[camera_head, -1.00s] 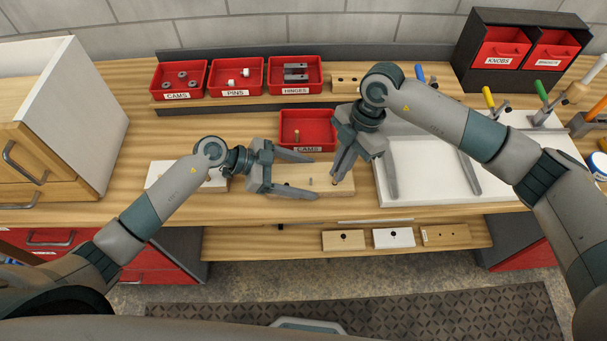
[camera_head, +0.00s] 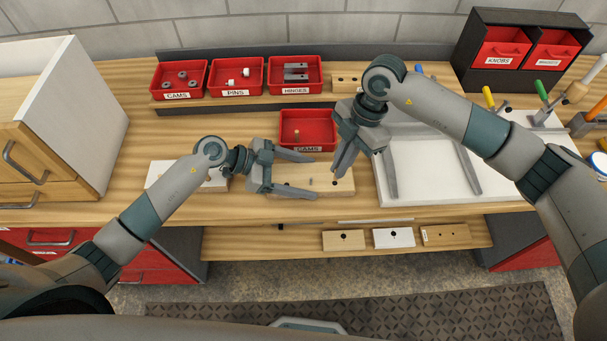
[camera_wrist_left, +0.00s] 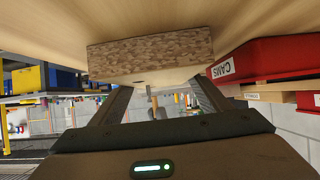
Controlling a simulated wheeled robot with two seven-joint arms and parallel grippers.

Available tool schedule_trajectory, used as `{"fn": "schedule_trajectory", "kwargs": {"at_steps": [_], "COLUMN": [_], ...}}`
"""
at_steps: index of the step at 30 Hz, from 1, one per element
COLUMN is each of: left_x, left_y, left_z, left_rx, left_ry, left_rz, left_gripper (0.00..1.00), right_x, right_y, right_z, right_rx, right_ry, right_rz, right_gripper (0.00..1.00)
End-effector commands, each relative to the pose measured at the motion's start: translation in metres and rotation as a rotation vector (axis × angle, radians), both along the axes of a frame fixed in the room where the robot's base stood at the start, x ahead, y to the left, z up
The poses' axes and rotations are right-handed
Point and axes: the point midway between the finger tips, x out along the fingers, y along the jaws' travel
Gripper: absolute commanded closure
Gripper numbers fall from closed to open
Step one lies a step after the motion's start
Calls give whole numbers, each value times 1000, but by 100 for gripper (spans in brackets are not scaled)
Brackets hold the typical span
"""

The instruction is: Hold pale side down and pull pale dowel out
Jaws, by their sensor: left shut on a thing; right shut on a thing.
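The pale side (camera_head: 285,190), a light wood board, lies flat on the bench in the head view. It also shows end-on in the left wrist view (camera_wrist_left: 150,55). My left gripper (camera_head: 314,176) is shut on the pale side, one finger along each long edge. A small grey peg (camera_head: 310,181) stands up from the board. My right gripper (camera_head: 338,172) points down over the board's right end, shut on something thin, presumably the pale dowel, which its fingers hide. A dark spot like a hole shows in the board just below the right fingertips.
A white panel (camera_head: 430,165) lies to the right under my right arm. Labelled bins (camera_head: 237,90) line the back.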

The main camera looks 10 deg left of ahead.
Motion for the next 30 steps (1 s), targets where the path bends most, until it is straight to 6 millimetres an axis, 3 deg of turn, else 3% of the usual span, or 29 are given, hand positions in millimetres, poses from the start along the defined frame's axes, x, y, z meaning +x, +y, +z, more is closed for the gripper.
{"fn": "schedule_trajectory", "kwargs": {"at_steps": [18, 30], "left_x": [-1, -1], "left_y": [0, 0], "left_z": [0, 0], "left_rx": [0, -1], "left_ry": [1, 1], "left_rz": [0, 0], "left_gripper": [63, 63], "right_x": [0, 0], "right_y": [0, 0], "right_z": [40, 43], "right_rx": [-1, -1], "right_ry": [1, 1], "right_rz": [0, 0], "right_gripper": [100, 100]}}
